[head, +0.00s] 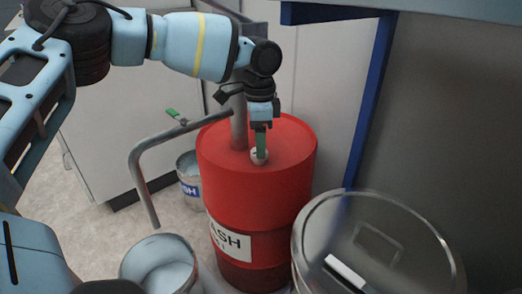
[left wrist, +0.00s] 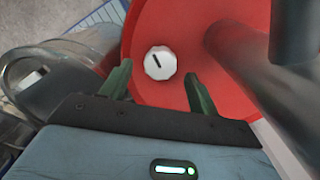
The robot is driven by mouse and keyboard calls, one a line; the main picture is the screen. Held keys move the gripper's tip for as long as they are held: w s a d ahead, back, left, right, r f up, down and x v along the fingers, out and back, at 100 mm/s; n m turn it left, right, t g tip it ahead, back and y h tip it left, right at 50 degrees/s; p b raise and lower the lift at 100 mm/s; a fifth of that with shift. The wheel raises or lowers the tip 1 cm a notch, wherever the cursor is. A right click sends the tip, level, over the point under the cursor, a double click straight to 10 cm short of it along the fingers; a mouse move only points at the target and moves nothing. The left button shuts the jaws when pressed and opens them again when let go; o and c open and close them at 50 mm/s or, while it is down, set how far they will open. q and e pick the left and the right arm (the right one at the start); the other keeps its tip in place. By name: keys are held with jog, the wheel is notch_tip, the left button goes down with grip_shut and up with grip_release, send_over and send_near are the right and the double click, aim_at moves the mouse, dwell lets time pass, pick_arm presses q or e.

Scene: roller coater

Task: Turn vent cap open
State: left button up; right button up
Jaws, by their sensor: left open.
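The vent cap (left wrist: 160,62) is a small white knob with a dark slot line, on the top of the red drum (head: 225,180). In the left wrist view it lies just beyond and between my fingertips, and the dark line runs slightly aslant. In the head view the vent cap (head: 260,155) is partly covered by the fingers. My left gripper (left wrist: 158,78) has green fingers, spread open, pointing down at the cap from above; in the head view the left gripper (head: 260,150) hides part of it. I cannot tell whether a finger touches the cap. My right gripper is not in view.
A grey pump pipe (head: 150,143) rises from the drum beside the cap and bends left. A bucket (head: 160,265) stands below its spout. A labelled pail (head: 188,175) stands behind. A lidded metal bin (head: 370,240) is at right, near a blue post (head: 371,100).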

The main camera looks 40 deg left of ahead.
pick_arm(q)
jog(key=shift+f, duration=1.25)
jog(key=c, duration=1)
